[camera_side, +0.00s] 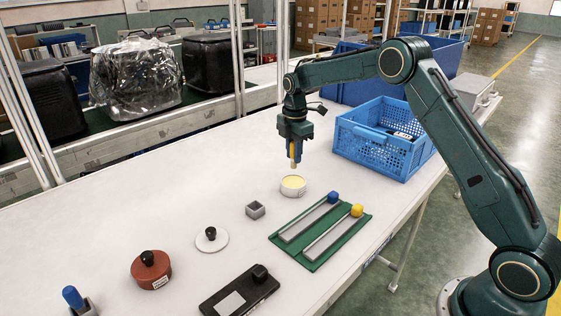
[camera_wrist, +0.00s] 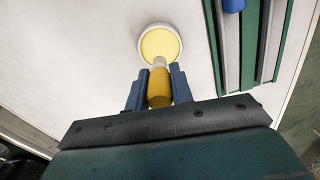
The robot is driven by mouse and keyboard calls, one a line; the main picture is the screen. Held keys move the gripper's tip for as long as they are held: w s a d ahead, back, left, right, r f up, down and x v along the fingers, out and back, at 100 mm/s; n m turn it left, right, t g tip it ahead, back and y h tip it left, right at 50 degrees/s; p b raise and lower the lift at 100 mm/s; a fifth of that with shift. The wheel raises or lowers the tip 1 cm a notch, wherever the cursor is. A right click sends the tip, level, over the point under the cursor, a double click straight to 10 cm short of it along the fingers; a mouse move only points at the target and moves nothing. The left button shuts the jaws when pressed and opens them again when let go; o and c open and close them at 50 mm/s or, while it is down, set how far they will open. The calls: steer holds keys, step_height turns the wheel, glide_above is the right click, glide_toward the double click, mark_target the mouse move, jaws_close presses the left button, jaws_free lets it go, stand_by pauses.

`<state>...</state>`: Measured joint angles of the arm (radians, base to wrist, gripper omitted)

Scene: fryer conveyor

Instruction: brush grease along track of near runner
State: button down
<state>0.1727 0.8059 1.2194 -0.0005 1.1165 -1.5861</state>
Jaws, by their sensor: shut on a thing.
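My gripper (camera_side: 294,140) is shut on a brush with a yellow handle (camera_wrist: 159,88), which hangs upright, tip down. The brush tip is over a round white pot of pale yellow grease (camera_side: 293,185), also in the wrist view (camera_wrist: 160,43). I cannot tell whether the tip touches the grease. A green board (camera_side: 312,263) right of the pot carries two parallel grey runners. One runner (camera_side: 305,221) has a blue knob (camera_side: 333,197) at its far end; the other runner (camera_side: 328,238), nearer the table's right edge, has a yellow knob (camera_side: 357,210).
A small grey open block (camera_side: 255,210) and a white lid with a black knob (camera_side: 218,244) lie left of the board. A red-brown round pot (camera_side: 152,273), a black plate (camera_side: 220,302) and a blue-handled piece (camera_side: 72,297) are in front. A blue crate (camera_side: 375,152) stands behind.

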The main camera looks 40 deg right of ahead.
mark_target(293, 167)
steer(key=shift+f, duration=2.05)
steer(key=shift+f, duration=0.65)
stand_by(1.2)
steer(key=shift+r, duration=3.6)
steer(key=shift+s+a, duration=0.1)
steer(key=shift+s+a+f+m, duration=0.75)
steer(key=shift+s+a+m, duration=1.1)
steer(key=shift+m, duration=0.85)
steer(key=shift+s+a+f+m, duration=0.75)
steer(key=shift+s+a+m, duration=0.65)
steer(key=shift+s+m, duration=1.05)
steer(key=shift+s+a+f+m, duration=0.75)
steer(key=shift+s+a+m, duration=0.95)
steer(key=shift+m, duration=1.25)
